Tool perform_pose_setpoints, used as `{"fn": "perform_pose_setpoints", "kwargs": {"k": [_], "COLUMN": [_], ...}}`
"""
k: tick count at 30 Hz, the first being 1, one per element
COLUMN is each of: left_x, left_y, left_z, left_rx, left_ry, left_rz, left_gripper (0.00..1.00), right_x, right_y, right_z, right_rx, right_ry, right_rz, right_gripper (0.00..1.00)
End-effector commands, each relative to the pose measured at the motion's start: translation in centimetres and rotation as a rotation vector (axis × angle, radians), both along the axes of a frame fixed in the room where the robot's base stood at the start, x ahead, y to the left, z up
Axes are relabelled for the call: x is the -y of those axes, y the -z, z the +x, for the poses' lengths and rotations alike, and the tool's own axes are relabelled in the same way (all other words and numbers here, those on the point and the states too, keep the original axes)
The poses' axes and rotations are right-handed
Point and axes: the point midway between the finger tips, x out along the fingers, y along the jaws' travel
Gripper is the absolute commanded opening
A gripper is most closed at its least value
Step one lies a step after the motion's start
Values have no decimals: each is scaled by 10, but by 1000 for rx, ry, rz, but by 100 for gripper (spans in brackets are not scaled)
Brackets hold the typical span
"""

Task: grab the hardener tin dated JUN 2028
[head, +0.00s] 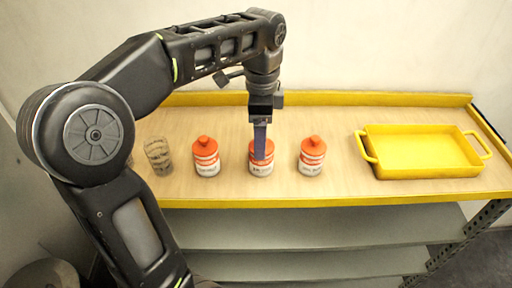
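Three orange and white tins stand upright in a row on the wooden bench top: a left tin (206,158), a middle tin (262,169) and a right tin (312,157). Their labels carry dark print too small to read, so I cannot tell which says JUN 2028. My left gripper (260,150) points straight down at the middle tin, with a finger in front of its cap and upper body. The finger hides the cap, and I cannot tell whether the fingers press on the tin. My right gripper is not in view.
A yellow tray (424,148) with two handles stands empty at the right. A clear ribbed cup (158,156) stands left of the tins, close to my arm. The bench (342,187) has a raised yellow edge at the back. Bare bench lies between the right tin and the tray.

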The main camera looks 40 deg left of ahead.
Motion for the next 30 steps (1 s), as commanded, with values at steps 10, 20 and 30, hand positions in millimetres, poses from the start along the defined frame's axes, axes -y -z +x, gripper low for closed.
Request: {"fn": "perform_pose_setpoints", "kwargs": {"k": [10, 20, 30], "left_x": [0, 0, -1], "left_y": [13, 27, 38], "left_z": [1, 1, 0], "left_rx": [1, 2, -2], "left_ry": [-1, -1, -2], "left_rz": [0, 0, -1], "left_gripper": [79, 79, 79], "right_x": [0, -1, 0], "right_y": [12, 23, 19], "right_z": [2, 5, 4], "right_rx": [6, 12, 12], "right_ry": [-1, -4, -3], "right_rz": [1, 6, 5], "right_gripper": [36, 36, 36]}}
